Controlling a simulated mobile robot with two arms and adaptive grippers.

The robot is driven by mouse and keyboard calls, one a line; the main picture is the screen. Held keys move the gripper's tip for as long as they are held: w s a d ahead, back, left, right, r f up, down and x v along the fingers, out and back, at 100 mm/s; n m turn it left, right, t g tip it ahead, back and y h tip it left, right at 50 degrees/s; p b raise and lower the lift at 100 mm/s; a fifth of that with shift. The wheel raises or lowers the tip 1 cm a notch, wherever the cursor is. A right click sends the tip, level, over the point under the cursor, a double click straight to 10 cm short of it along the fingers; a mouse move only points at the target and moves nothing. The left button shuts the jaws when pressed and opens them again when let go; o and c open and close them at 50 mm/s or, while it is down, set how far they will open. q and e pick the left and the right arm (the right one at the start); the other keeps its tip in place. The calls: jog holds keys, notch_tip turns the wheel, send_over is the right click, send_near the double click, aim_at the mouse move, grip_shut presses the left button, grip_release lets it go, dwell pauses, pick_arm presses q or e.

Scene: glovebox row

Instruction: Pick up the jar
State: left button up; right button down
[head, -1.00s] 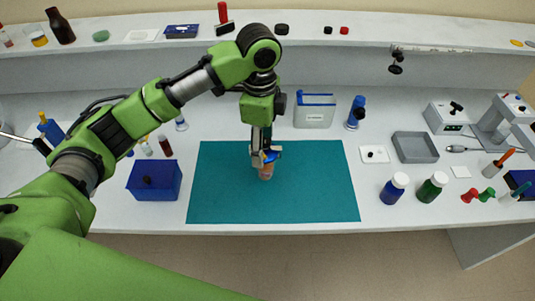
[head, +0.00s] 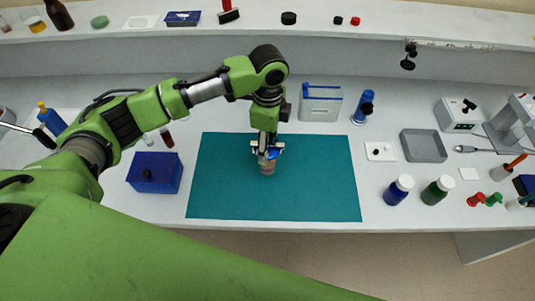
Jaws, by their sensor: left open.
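The jar (head: 267,168) is small, with a brownish body and a blue lid, and stands on the teal mat (head: 315,190) near its middle. My left gripper (head: 266,154) points down over the jar from above. Its jaws are open, with a finger to either side of the blue lid. The gripper hides much of the lid, and I cannot tell whether a finger touches it. My right gripper is not in view.
A blue box (head: 155,174) stands left of the mat. A white container with blue trim (head: 320,104) and a blue bottle (head: 363,108) stand behind it. Right of it are a grey tray (head: 423,146), a blue jar (head: 397,190) and a green jar (head: 437,190). The mat around the jar is clear.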

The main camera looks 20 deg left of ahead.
pick_arm(q)
jog(key=f, duration=0.1)
jog(key=f+p, duration=0.1)
jog(key=f, duration=0.1)
jog(key=f+p, duration=0.1)
jog(key=shift+s+a+f, duration=0.1)
jog(key=shift+s+f, duration=0.1)
jog(key=shift+s, duration=0.1)
jog(key=shift+f, duration=0.35)
jog(key=c, duration=1.3)
jog(key=shift+o, duration=0.2)
jog(key=shift+w, duration=0.1)
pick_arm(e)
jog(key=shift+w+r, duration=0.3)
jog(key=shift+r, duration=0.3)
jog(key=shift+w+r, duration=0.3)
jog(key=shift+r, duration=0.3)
pick_arm(q)
jog(key=shift+r, duration=0.15)
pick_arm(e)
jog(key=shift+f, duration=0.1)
